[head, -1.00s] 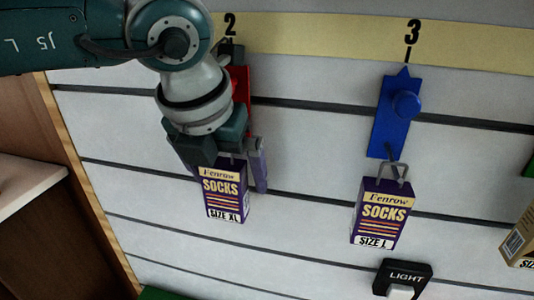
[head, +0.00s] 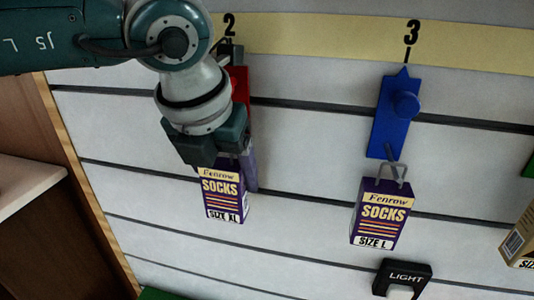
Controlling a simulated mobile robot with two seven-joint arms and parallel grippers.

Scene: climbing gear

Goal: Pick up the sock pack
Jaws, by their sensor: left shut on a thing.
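A purple sock pack marked SIZE XL (head: 223,192) hangs below the red holder (head: 240,88) under number 2. My left gripper (head: 228,172) comes down from above and is shut on the top of this pack. Its hand hides the pack's upper edge and any hook there. A second purple sock pack marked SIZE L (head: 381,214) hangs by a grey loop from the blue holder (head: 394,118) under number 3. My right gripper is not in view.
A black LIGHT block (head: 402,278) sits on the slatted wall below the SIZE L pack. Part of another box (head: 522,243) shows at the right edge. A wooden shelf (head: 25,186) stands at the left. The white wall between the two packs is clear.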

